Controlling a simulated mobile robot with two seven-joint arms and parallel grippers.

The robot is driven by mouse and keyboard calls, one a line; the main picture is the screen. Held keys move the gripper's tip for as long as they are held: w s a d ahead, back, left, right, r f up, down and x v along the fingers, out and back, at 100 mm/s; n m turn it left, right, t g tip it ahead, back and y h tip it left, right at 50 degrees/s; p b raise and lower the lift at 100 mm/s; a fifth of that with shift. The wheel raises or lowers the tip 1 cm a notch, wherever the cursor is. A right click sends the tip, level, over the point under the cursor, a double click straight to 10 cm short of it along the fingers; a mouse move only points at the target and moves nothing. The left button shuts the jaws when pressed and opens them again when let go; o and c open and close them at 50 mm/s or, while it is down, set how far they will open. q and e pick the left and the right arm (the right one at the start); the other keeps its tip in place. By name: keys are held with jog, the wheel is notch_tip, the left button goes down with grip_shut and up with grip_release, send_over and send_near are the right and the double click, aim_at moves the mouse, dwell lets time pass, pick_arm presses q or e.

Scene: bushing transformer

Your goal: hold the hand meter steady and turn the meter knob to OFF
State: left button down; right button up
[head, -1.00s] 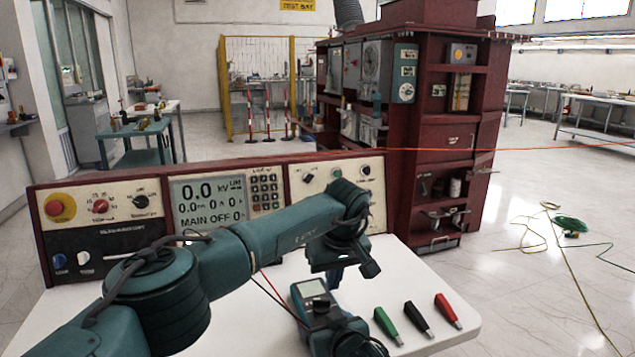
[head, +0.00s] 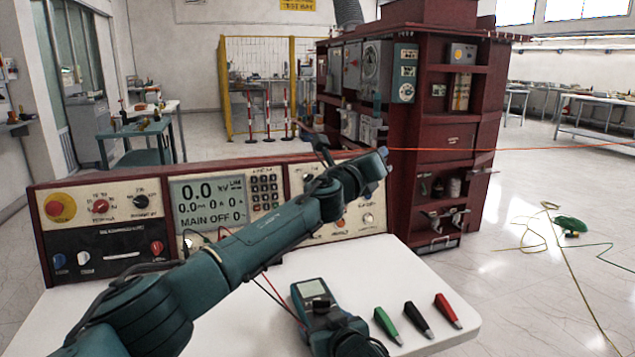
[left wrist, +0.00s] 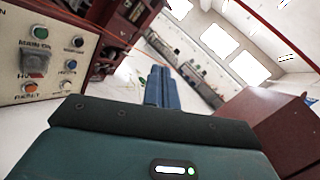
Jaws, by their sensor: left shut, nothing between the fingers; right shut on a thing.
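The hand meter (head: 313,293), teal with a grey screen, lies on the white table. Its knob (head: 321,308) shows as a small dark shape below the screen; its setting is too small to read. My right gripper (head: 340,333), at the bottom of the head view, is shut on the lower part of the meter and partly hides it. My left gripper (head: 382,161) is raised in front of the console, well above and apart from the meter. In the left wrist view its blue fingers (left wrist: 159,88) are together and empty.
A green, a black (head: 417,319) and a red clip lie right of the meter near the table edge. The control console (head: 110,228) stands behind, with red and black leads running from it. A dark red cabinet (head: 445,140) stands beyond the table.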

pick_arm(q)
jog(key=w+a+f+n+g+y, duration=0.25)
jog(key=a+f+n+y, duration=0.95)
jog(key=n, duration=1)
jog(key=s+a+f+n+g+h, duration=0.25)
jog(key=s+f+n+g, duration=0.55)
jog(key=s+g, duration=0.4)
jog(key=shift+m+t, duration=0.25)
jog(key=shift+m, duration=0.25)
jog(key=shift+s+f, duration=0.2)
jog(key=shift+f, duration=1.1)
jog(key=shift+s+f, duration=0.2)
jog(key=shift+f, duration=1.05)
jog(key=shift+s+f, duration=0.2)
jog(key=shift+f, duration=1.1)
